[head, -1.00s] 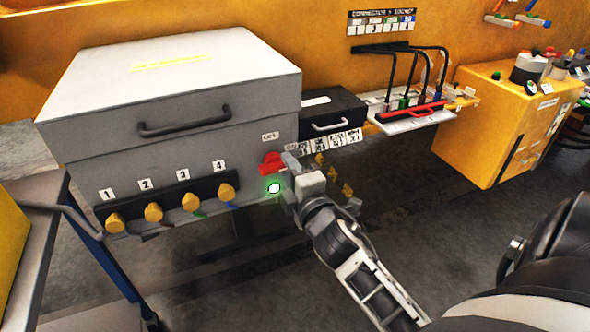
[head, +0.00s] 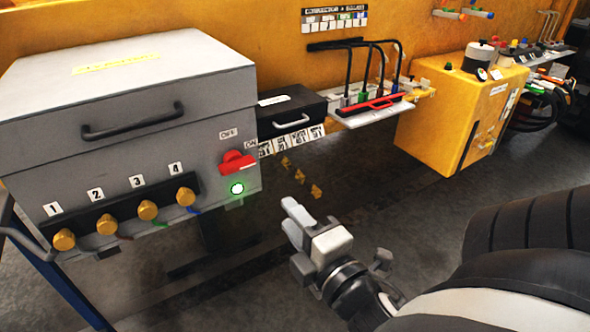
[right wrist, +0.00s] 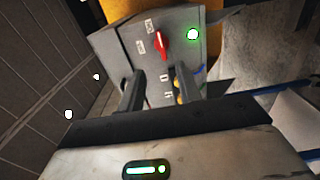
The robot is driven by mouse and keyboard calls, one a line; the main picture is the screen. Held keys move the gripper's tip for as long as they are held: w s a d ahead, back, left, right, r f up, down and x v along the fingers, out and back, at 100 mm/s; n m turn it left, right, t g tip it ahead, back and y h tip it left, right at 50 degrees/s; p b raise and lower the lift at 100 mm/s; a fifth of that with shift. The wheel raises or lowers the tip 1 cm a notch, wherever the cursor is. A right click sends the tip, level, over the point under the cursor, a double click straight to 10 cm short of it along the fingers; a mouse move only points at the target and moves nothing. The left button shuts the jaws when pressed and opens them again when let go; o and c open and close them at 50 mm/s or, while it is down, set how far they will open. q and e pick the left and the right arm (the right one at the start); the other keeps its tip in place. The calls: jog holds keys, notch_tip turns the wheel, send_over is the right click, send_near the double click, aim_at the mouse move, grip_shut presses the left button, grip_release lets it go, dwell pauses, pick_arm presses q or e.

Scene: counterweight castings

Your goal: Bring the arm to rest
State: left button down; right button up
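My right gripper (head: 288,220) is in the lower middle of the head view, its two pale fingers apart with nothing between them. It hangs in free air, to the right of the grey box (head: 130,80) and clear of it. In the right wrist view the dark fingers (right wrist: 150,85) show with a gap between them, the box face beyond. A red rotary switch (head: 237,162) sits on the box front near the OFF and ON labels; it also shows in the right wrist view (right wrist: 162,43). A green lamp (head: 237,188) below it is lit. My left gripper is not in view.
Several yellow knobs (head: 148,210) line the box front. A black case (head: 290,108), a connector shelf (head: 370,110) with black cables and a yellow cabinet (head: 455,115) stand along the yellow wall. The floor around the right gripper looks clear.

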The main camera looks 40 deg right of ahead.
jog(key=shift+f, duration=0.1)
dwell(0.5)
jog(key=s+a+f+m+g+y, duration=0.1)
jog(key=a+f+m+g+y, duration=0.2)
jog(key=a+f+m, duration=0.3)
jog(key=a+f+m+g+y, duration=0.4)
jog(key=a+f+m, duration=0.2)
jog(key=f, duration=1)
jog(key=shift+s+a+f, duration=0.25)
jog(key=shift+s+a, duration=0.1)
jog(key=shift+a, duration=0.2)
